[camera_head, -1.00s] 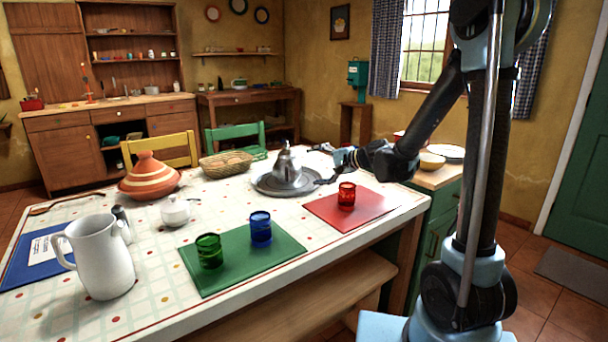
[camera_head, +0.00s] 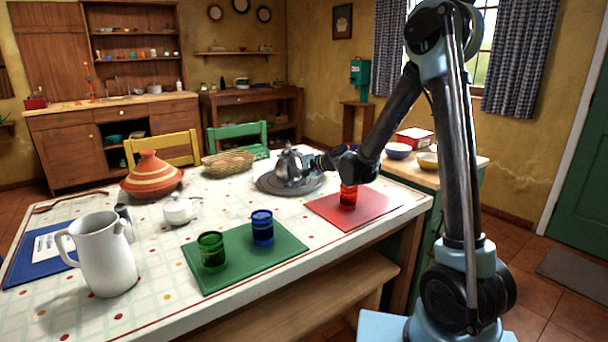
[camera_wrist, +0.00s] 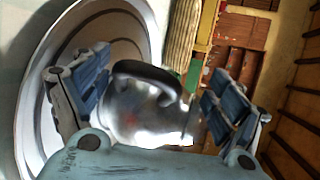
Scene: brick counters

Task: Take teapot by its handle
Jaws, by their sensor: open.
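The silver teapot (camera_head: 287,167) stands on a round metal tray (camera_head: 265,186) on the table. In the wrist view the shiny teapot (camera_wrist: 135,118) shows its dark handle (camera_wrist: 148,76) arching between the fingers. My gripper (camera_head: 308,168) is at the right side of the teapot in the head view and partly covers it. In the wrist view my gripper (camera_wrist: 150,95) is open, with one finger pad on each side of the handle. I cannot tell whether either finger touches the handle.
A red glass (camera_head: 348,195) on a red mat (camera_head: 375,208) stands just below my forearm. A basket (camera_head: 228,163), a tagine (camera_head: 152,178) and a white sugar pot (camera_head: 178,209) are to the left. Green and blue glasses stand on a green mat (camera_head: 215,282) in front.

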